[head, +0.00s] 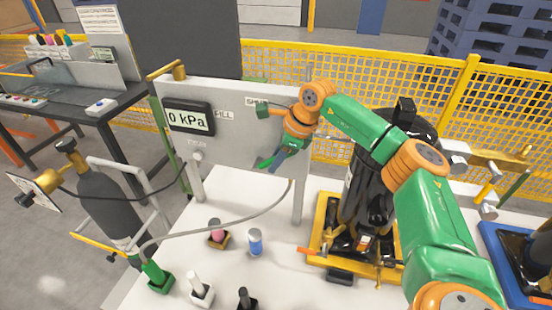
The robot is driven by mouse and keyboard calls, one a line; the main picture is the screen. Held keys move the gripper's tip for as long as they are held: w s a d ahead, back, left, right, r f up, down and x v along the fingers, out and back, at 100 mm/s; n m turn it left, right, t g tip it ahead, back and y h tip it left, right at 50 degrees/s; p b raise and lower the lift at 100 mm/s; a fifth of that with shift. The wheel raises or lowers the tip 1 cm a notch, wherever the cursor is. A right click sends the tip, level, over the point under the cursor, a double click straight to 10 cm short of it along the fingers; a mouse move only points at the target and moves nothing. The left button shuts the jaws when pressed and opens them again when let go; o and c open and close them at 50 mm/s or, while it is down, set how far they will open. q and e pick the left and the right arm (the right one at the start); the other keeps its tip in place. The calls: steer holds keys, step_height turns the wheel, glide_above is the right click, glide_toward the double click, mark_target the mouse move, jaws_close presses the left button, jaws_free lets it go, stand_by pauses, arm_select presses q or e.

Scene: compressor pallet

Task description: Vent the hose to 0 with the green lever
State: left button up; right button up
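A white panel (236,150) stands upright on the white pallet top. Its gauge (188,118) reads 0 kPa. My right gripper (271,162) is close in front of the panel's right part, pointing down and left. Its fingers are small here, and I cannot tell whether they are apart or hold anything. A green piece (263,112), perhaps the green lever, shows by a partly covered label beginning "SHU"; my wrist hides what is around it. A grey hose (235,221) runs from below the panel's right side to a green holder (158,277). My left gripper is not in view.
A dark gas cylinder (108,205) stands in a cart at left. A black compressor (365,200) sits in a yellow frame at right. A blue-white can (255,242), a pink-topped piece (217,232) and a white-topped piece (199,288) stand in front of the panel.

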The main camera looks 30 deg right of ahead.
jaws_close()
stand_by(1.1)
